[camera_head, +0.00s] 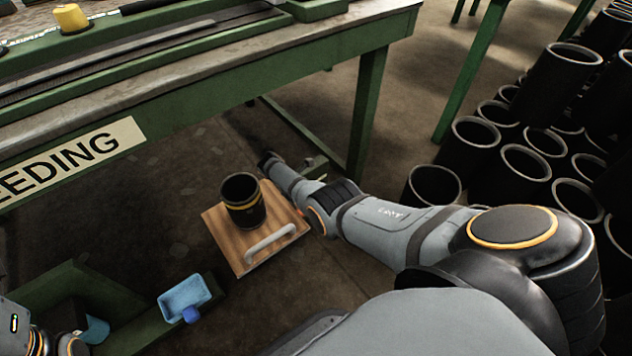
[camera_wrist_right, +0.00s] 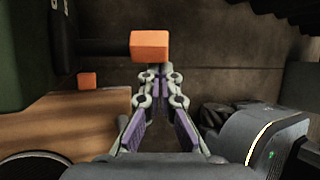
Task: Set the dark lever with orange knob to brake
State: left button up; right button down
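In the right wrist view, an orange block-shaped knob (camera_wrist_right: 150,46) sits at the end of a dark lever shaft (camera_wrist_right: 104,47) that comes in from the left. My right gripper (camera_wrist_right: 157,74) has its two purple-padded fingers apart, with nothing seen between them. Its fingertips show just below the knob in the picture; I cannot tell whether they touch it. In the head view my right arm reaches in from the right past the wooden board, and I cannot make out its fingers or the knob. Only part of my left arm shows at bottom left, without its fingers.
A wooden board (camera_head: 228,245) with a white handle carries a black sleeve (camera_head: 240,204). A green bench (camera_head: 300,47) stands above and left. Several black sleeves (camera_head: 525,162) are stacked at right. A blue tray (camera_head: 184,294) lies lower left. A smaller orange block (camera_wrist_right: 87,79) shows left.

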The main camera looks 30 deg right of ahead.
jog(key=v, duration=1.2)
dwell(0.3)
